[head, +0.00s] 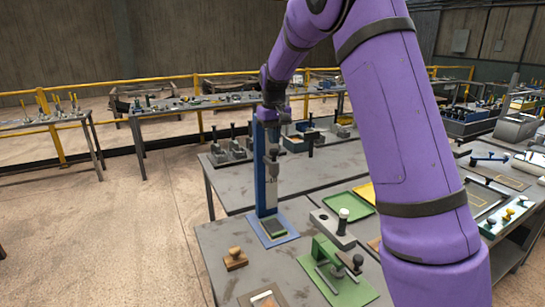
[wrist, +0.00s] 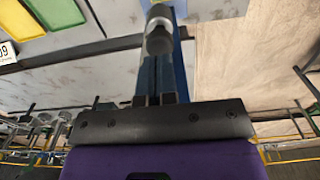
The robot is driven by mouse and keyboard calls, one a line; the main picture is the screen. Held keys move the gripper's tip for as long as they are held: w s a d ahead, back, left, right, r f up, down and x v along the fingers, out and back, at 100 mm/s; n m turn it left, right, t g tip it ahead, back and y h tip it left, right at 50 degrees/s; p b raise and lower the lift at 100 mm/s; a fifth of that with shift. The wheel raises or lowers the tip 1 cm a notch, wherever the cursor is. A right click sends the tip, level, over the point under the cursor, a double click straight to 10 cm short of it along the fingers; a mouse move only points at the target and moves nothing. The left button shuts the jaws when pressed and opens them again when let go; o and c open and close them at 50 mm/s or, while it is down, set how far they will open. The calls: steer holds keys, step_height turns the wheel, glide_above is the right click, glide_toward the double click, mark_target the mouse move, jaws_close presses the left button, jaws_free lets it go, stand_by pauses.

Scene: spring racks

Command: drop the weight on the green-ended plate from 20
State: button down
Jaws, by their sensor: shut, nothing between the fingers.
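A tall blue drop stand (head: 260,165) with a pale scale strip rises from a blue base (head: 290,222) near the bench's left edge. A dark plate with a green edge (head: 274,228) lies on that base. A grey cylindrical weight (head: 272,165) is on the upper part of the stand, well above the plate; it also shows in the wrist view (wrist: 159,38). My gripper (wrist: 155,98) is shut and empty, at the stand's upper part close to the weight. In the head view its fingertips are hard to make out. The scale numbers are too small to read.
A green tray (head: 347,206) and a yellow tray (head: 366,192) lie right of the stand. A wooden knob block (head: 235,259) is front left. Open floor lies left.

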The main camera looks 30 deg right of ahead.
mark_target(274, 149)
steer(key=shift+f, duration=0.15)
steer(key=shift+f, duration=1.55)
stand_by(0.3)
steer(key=s+a+r+t, duration=0.1)
steer(key=s+a+r, duration=0.1)
steer(key=s+r, duration=0.65)
steer(key=s+a+r+t, duration=0.2)
steer(key=s+r, duration=0.4)
steer(key=s, duration=0.5)
steer(key=s+a+t, duration=0.1)
steer(key=s, duration=0.9)
steer(key=s+a+f+t, duration=0.1)
steer(key=s+a, duration=0.1)
steer(key=s, duration=0.8)
steer(key=shift+s+a+f, duration=0.15)
steer(key=shift+s+f, duration=0.15)
steer(key=shift+s, duration=0.05)
